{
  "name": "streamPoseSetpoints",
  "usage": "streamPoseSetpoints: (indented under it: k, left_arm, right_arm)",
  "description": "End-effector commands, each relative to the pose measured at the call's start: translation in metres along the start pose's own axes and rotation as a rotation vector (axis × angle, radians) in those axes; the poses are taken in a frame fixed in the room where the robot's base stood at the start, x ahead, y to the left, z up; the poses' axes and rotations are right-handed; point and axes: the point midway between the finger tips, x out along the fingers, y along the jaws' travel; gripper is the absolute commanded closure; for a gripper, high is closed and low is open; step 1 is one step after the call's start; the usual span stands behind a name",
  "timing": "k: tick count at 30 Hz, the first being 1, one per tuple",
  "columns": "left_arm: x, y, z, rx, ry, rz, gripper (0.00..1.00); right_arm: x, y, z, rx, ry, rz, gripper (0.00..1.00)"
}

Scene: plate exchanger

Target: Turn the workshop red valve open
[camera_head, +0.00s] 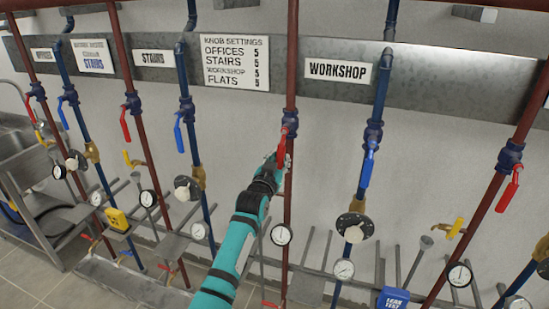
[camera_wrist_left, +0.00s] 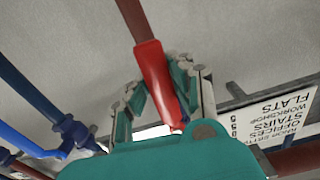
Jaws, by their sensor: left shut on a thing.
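The red valve handle (camera_head: 282,146) hangs from a blue valve body (camera_head: 289,124) on the red pipe just left of the WORKSHOP sign (camera_head: 338,70). The handle points down, leaning slightly left of the pipe. My left gripper (camera_head: 277,161) comes from below and is shut around the handle's lower part. In the left wrist view the red handle (camera_wrist_left: 156,78) lies between the two fingers (camera_wrist_left: 163,92) of my left gripper. The handle's end is partly hidden by the gripper. My right gripper is not in view.
A blue-handled valve (camera_head: 368,163) is on the blue pipe to the right. More red-handled valves hang at the left (camera_head: 125,124) and far right (camera_head: 509,190). A round gauge (camera_head: 281,235) is near my left arm. The knob settings sign (camera_head: 235,62) is above left.

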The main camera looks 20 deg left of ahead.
Motion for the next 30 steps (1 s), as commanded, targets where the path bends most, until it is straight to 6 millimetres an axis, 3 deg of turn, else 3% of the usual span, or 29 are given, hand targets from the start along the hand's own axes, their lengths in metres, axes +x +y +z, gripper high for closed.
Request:
streamPoseSetpoints:
  k: [9, 23, 24, 30]
  left_arm:
    - [-0.0005, 0.0104, 0.0043, -0.103, -0.010, 0.003, 1.00]
    - [-0.0005, 0.0119, 0.0044, -0.119, -0.010, 0.004, 1.00]
    - [-0.0005, 0.0120, 0.0045, -0.119, -0.011, 0.004, 0.80]
    - [-0.0003, 0.0111, 0.0026, -0.114, -0.006, 0.002, 0.54]
  right_arm:
    - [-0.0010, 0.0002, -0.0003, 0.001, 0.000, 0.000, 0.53]
    - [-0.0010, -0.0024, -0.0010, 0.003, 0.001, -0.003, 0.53]
    - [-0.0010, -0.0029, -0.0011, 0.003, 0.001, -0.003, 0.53]
    - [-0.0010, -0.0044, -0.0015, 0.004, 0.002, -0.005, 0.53]
